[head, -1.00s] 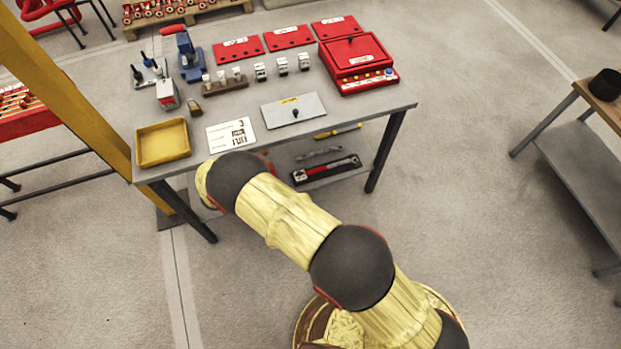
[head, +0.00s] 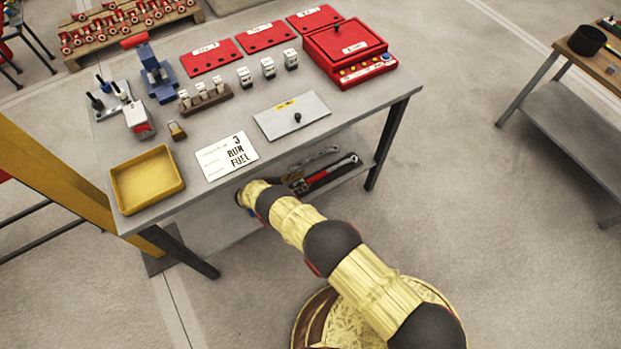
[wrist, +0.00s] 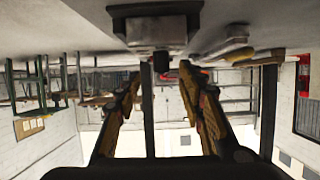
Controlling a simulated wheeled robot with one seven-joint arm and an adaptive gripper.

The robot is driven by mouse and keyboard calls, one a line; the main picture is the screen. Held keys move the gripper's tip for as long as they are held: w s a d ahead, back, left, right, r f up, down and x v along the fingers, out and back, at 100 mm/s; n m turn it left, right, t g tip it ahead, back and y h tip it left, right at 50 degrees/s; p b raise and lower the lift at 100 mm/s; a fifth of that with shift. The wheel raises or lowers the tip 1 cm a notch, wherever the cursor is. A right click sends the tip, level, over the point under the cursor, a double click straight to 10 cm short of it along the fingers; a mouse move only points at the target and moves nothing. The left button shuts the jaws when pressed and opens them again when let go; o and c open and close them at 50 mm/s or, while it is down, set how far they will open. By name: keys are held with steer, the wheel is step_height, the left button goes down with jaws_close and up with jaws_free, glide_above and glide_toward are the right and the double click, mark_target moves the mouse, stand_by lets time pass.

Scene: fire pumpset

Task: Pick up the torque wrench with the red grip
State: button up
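The torque wrench with the red grip (head: 322,178) lies on the lower shelf under the steel table, near its right end, in or on something black. Its left end is hidden behind my arm. A grey metal tool (head: 316,157) lies just behind it. I cannot make out the wrench for sure in the wrist view.
A table leg (head: 387,145) stands right of the wrench.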

mark_target(318, 176)
steer(key=shift+b+x, duration=0.75)
steer(key=shift+x, duration=3.2)
steer(key=shift+r, duration=0.1)
steer(key=shift+c, duration=1.4)
jaws_close()
steer(key=shift+w, duration=0.1)
